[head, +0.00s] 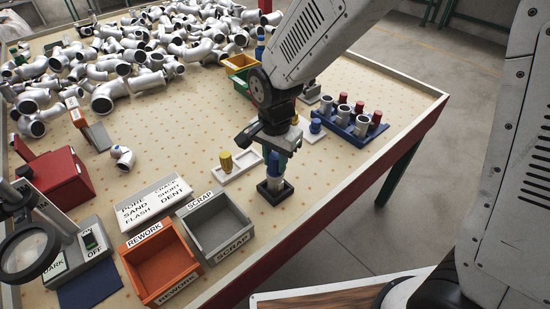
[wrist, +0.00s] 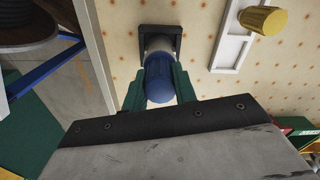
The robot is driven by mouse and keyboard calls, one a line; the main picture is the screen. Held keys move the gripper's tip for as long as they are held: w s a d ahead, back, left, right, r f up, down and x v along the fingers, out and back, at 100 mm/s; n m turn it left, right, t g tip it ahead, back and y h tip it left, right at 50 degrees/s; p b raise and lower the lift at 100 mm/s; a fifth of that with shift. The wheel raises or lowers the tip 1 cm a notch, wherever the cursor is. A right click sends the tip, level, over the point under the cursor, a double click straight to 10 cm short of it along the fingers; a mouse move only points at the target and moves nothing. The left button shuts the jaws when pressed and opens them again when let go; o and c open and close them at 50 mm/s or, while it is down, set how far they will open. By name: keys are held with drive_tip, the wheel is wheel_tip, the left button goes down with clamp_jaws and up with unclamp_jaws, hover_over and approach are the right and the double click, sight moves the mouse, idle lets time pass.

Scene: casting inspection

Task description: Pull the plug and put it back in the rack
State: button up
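A metal casting (head: 275,188) stands upright in a small black square holder (head: 272,196) near the table's front edge; it also shows in the wrist view (wrist: 158,44). A blue plug (wrist: 159,80) is at its open end. My gripper (wrist: 159,88) has its green fingers on both sides of the plug, seemingly touching it; in the head view my gripper (head: 273,158) points down over the casting. A pale rack (head: 241,170) lies just behind, holding a yellow plug (head: 226,160), also seen in the wrist view (wrist: 263,20). My gripper hides part of the rack.
Another blue plug (head: 315,125) stands right of my gripper. A blue tray (head: 343,131) holds castings and red plugs. An orange rework bin (head: 158,262) and a grey scrap bin (head: 214,226) stand left. Many loose castings (head: 125,55) fill the far left. The table's right front is clear.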

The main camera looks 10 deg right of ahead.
sight(275, 156)
clamp_jaws()
drive_tip(key=shift+r, duration=0.1)
drive_tip(key=shift+r, duration=0.1)
drive_tip(key=shift+r, duration=1.75)
drive_tip(key=shift+r, duration=0.1)
drive_tip(key=shift+r, duration=1.9)
